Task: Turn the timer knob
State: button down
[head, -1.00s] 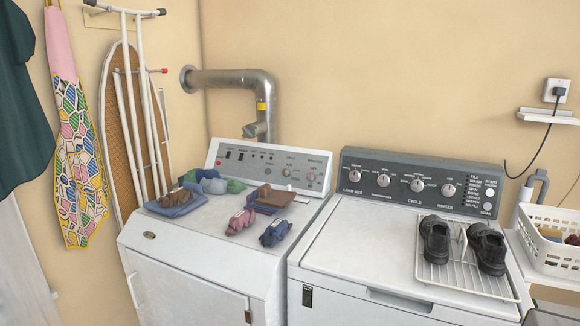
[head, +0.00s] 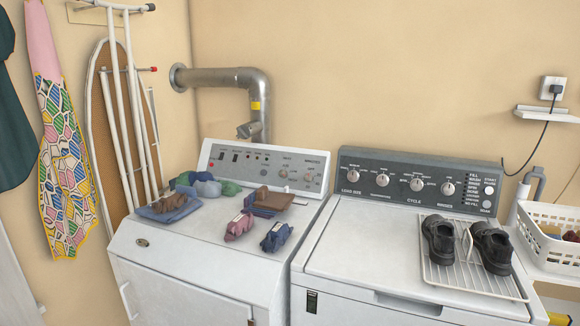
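The dryer (head: 165,270) on the left has a light control panel (head: 240,150) at its back. Two small round knobs sit on the panel's right part: one knob (head: 283,173) and, further right, another knob (head: 308,177) under small lettering that seems to read "minutes". The washer's dark panel (head: 400,160) has several silver knobs, including the cycle knob (head: 416,184). No knob is clearly labelled timer. Which way the dryer knobs point is too small to tell. My gripper is not in view.
Folded cloths (head: 170,207) and rolled socks (head: 277,236) lie on the dryer top, in front of its panel. Black shoes (head: 440,236) stand on a wire rack (head: 450,277) on the washer. A white basket (head: 548,255) is at right. An ironing board (head: 100,120) leans at left.

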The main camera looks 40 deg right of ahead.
aim_at(309, 178)
jog(key=u, duration=0.45)
jog(key=k, duration=0.15)
jog(key=z, duration=1.55)
jog(key=k, duration=0.95)
jog(key=u, duration=0.15)
jog(key=i, duration=0.95)
